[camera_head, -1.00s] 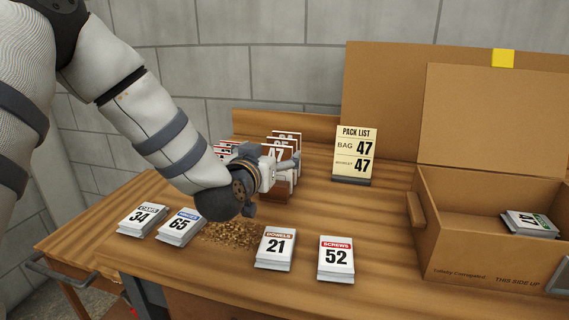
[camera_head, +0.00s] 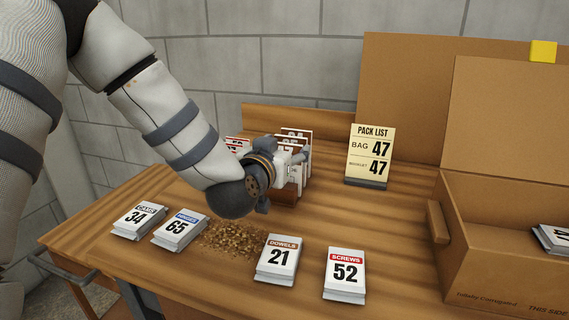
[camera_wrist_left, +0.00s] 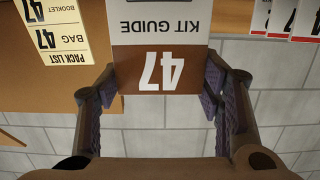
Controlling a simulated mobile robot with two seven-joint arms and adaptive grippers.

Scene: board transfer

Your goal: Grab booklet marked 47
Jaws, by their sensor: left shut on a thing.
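The booklet marked 47 (camera_wrist_left: 160,68) shows upside down in the left wrist view, with "KIT GUIDE" printed on its white cover and a brown band at its number. My left gripper (camera_wrist_left: 160,93) is shut on it, one finger at each side edge. In the head view my left gripper (camera_head: 298,162) is at the booklet rack (camera_head: 284,193), and its wrist hides most of the rack and the held booklet. Other booklets (camera_head: 293,134) stand behind it. I cannot tell whether the held booklet is clear of the rack. My right gripper is not in view.
The pack list sign (camera_head: 370,155) reads bag 47 and booklet 47. Card packs 34 (camera_head: 139,221), 65 (camera_head: 180,230), 21 (camera_head: 278,260) and 52 (camera_head: 345,275) lie along the front. An open carton (camera_head: 500,245) with a pack inside stands at right.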

